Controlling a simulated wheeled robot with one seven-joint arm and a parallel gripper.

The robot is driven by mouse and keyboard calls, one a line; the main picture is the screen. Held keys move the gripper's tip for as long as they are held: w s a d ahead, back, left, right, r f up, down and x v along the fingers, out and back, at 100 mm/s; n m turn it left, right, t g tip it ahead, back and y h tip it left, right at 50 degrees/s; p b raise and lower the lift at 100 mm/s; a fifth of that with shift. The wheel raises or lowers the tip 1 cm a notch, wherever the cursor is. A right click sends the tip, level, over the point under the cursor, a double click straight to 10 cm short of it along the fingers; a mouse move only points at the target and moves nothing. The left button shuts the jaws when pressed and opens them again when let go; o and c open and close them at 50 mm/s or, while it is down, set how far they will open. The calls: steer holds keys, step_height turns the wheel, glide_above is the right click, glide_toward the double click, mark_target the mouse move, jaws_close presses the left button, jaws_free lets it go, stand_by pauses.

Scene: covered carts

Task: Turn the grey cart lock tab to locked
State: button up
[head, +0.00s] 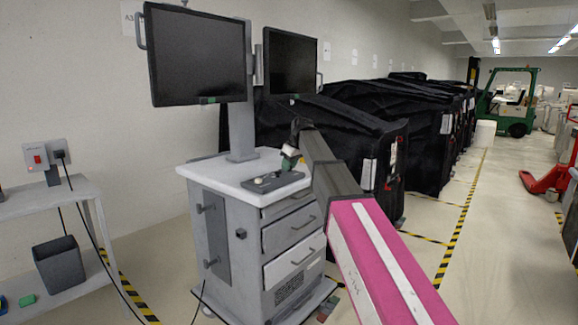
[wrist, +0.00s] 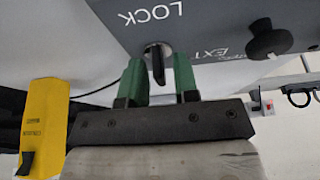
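The lock tab (wrist: 158,66) is a narrow dark piece on a pale round base, below the upside-down word LOCK on a grey panel (wrist: 215,25) in the wrist view. My gripper (wrist: 158,78) has its two green fingers apart, one on each side of the tab. Gaps show between the tab and both fingers. In the head view my gripper (head: 289,157) is at the grey panel (head: 268,184) on the cart's white top (head: 215,170). The tab cannot be made out there.
A black knob (wrist: 268,40) stands on the panel right of the tab. Two monitors (head: 195,55) rise behind the panel. Black covered carts (head: 350,125) stand behind. A side table (head: 60,190) is at the left.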

jaws_close()
steer(key=m+t+h, duration=0.1)
steer(key=m, duration=0.2)
steer(key=shift+m, duration=0.4)
steer(key=m+h, duration=0.1)
steer(key=m, duration=0.3)
steer(key=shift+m+t+h, duration=0.3)
steer(key=shift+t+h, duration=0.1)
steer(key=m+h, duration=0.1)
steer(key=m, duration=0.3)
steer(key=shift+m+h, duration=0.3)
steer(key=shift+h, duration=0.1)
steer(key=m+h, duration=0.1)
steer(key=m, duration=0.1)
steer(key=m+g, duration=0.1)
steer(key=m, duration=0.1)
steer(key=shift+m+h, duration=0.4)
